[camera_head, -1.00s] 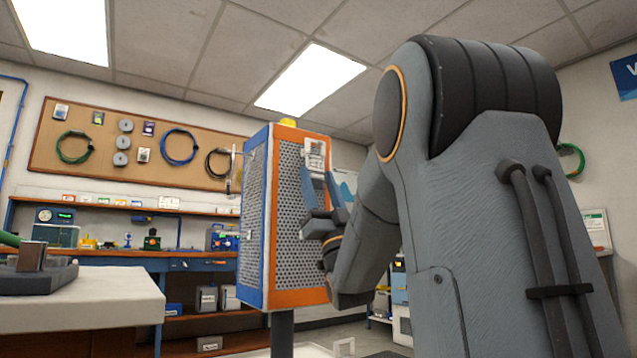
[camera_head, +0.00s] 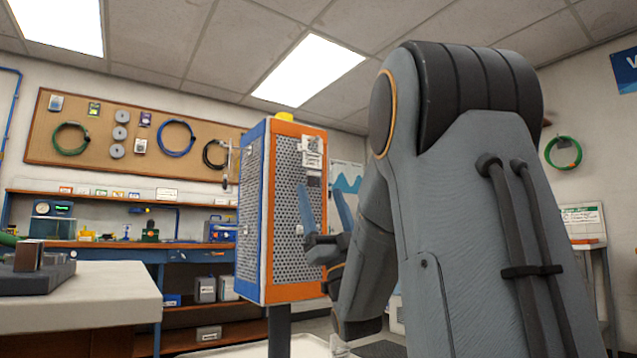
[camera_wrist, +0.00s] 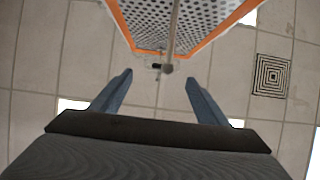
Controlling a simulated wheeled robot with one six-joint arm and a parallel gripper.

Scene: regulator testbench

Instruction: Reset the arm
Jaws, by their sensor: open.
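My gripper (camera_head: 325,209) is open and points upward in the head view, close in front of the orange-framed perforated face of a cabinet (camera_head: 290,190). In the wrist view the two blue fingers of my gripper (camera_wrist: 160,92) stand well apart with nothing between them. Beyond them the cabinet's perforated panel (camera_wrist: 150,25) with its orange edge shows at the top. I cannot tell whether the fingers touch the cabinet. My arm fills the right half of the head view and hides what is behind it.
A white-topped table (camera_head: 90,295) with a dark fixture (camera_head: 38,275) stands at the left. A blue workbench (camera_head: 150,250) with instruments runs along the back wall under a pegboard (camera_head: 120,140). A shelf unit (camera_head: 590,240) stands at the right.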

